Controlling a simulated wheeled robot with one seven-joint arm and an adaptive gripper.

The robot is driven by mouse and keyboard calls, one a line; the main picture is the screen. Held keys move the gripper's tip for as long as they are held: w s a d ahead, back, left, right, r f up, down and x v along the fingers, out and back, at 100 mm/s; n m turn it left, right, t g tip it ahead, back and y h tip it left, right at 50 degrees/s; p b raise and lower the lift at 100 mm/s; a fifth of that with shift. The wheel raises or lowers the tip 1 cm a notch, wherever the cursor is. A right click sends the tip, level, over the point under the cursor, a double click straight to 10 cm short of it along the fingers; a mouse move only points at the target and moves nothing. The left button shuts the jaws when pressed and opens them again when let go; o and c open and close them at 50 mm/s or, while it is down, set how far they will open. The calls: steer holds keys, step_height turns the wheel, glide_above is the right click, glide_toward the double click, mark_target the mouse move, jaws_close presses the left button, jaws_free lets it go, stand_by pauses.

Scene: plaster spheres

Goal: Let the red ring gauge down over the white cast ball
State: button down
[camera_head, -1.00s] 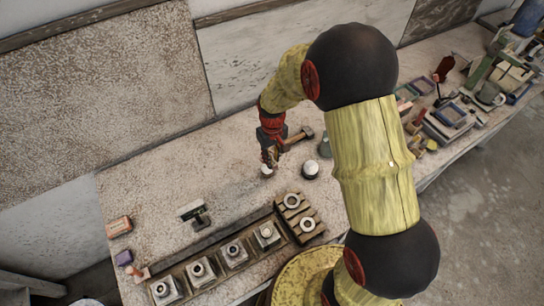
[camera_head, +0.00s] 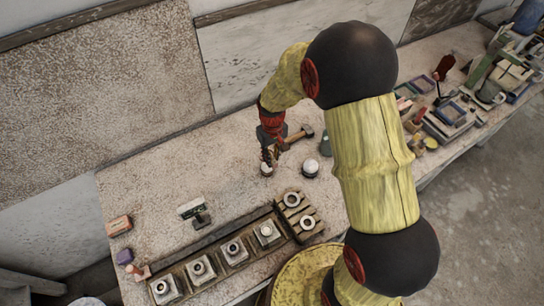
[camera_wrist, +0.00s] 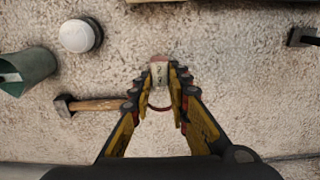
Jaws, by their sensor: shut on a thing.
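My gripper (camera_wrist: 160,80) is shut on the red ring gauge (camera_wrist: 159,108), whose thin red arc shows between the fingers in the wrist view. A pale piece with dark marks sits between the fingertips and seems part of it. Bare bench shows through the ring. The white cast ball (camera_wrist: 80,36) stands on a dark base, up and left of the gripper in the wrist view. In the head view the ball (camera_head: 310,167) is right of my gripper (camera_head: 267,162), apart from it. The ring's height above the bench is unclear.
A hammer (camera_wrist: 92,105) and a green cup (camera_wrist: 28,70) lie near the ball. A rack of square blocks (camera_head: 233,252) runs along the near bench edge. A dark stand with a pale plate (camera_head: 196,212) is at left. Bench between gripper and ball is clear.

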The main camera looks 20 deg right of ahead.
steer(key=shift+f, duration=0.2)
steer(key=shift+f+b, duration=1.35)
steer(key=shift+f, duration=0.75)
steer(key=shift+f+b, duration=0.7)
steer(key=shift+f, duration=0.6)
steer(key=shift+r, duration=0.2)
stand_by(0.9)
steer(key=shift+r+p, duration=3.65)
steer(key=shift+r, duration=1.7)
